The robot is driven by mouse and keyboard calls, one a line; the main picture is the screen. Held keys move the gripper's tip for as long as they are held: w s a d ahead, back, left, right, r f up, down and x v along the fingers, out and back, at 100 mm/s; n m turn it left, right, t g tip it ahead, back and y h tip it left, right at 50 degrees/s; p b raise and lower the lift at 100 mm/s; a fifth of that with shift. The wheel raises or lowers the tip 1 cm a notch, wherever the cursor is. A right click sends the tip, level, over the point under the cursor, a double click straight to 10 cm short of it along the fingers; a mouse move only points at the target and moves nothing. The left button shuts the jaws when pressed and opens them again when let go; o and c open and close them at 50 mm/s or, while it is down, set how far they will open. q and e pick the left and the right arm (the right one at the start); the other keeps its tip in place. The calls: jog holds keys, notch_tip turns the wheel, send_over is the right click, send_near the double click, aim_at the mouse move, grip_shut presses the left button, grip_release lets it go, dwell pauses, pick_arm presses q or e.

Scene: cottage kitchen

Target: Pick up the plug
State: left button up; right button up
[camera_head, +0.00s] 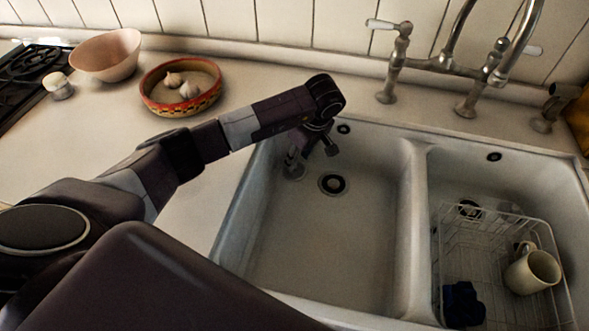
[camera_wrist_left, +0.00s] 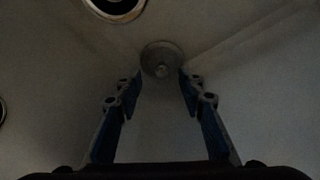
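The plug is a round grey disc with a small knob (camera_head: 293,172), lying on the floor of the left sink basin near its left wall. It also shows in the left wrist view (camera_wrist_left: 150,52), just beyond the fingertips and centred between them. My left gripper (camera_head: 311,156) reaches down into the basin above the plug, partly covering it in the head view. In the left wrist view its fingers (camera_wrist_left: 160,77) are apart with nothing between them. I cannot tell whether they touch the plug. My right gripper is not in view.
The drain hole (camera_head: 332,184) lies right of the plug. A divider (camera_head: 409,220) separates the right basin, which holds a wire rack (camera_head: 490,236) with a mug (camera_head: 532,273) and a dark blue item (camera_head: 462,303). A tap (camera_head: 450,62) stands behind. A garlic bowl (camera_head: 152,98) sits on the counter.

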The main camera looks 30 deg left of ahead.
pick_arm(q)
jog(key=shift+x, duration=1.9)
jog(key=shift+s, duration=0.15)
grip_shut()
